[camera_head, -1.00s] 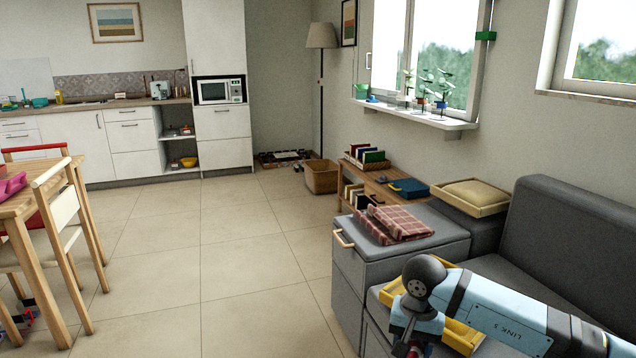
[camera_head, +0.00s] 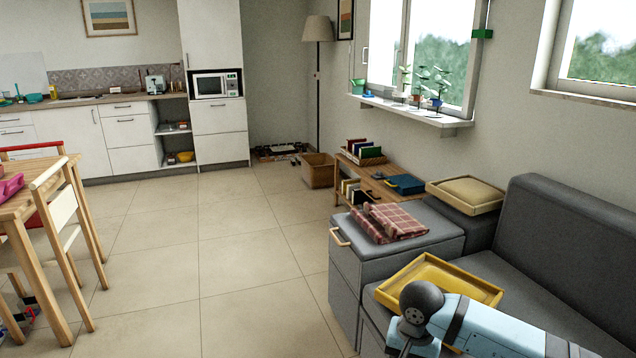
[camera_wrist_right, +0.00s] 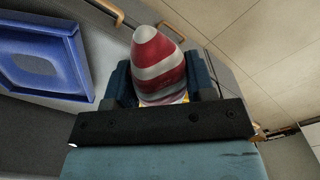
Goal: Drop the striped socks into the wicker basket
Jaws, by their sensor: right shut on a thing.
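The striped socks (camera_wrist_right: 158,60), a rolled bundle in red, white and grey, are in my right gripper (camera_wrist_right: 160,84) in the wrist view. The two dark teal fingers are shut on either side of the bundle, and its rounded end sticks out beyond them. The wicker basket (camera_head: 318,172) stands on the floor at the far wall in the head view, left of a low wooden shelf and well away from my right arm. Its inside is hard to make out. My left gripper is not in view.
A grey cabinet (camera_head: 400,251) with folded checked cloth (camera_head: 398,220) stands by the sofa (camera_head: 560,240). A yellow tray (camera_head: 478,287) lies beside my arm. A blue tray (camera_wrist_right: 84,88) shows in the wrist view. The tiled floor (camera_head: 240,260) is open between cabinet and wooden chair (camera_head: 62,220).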

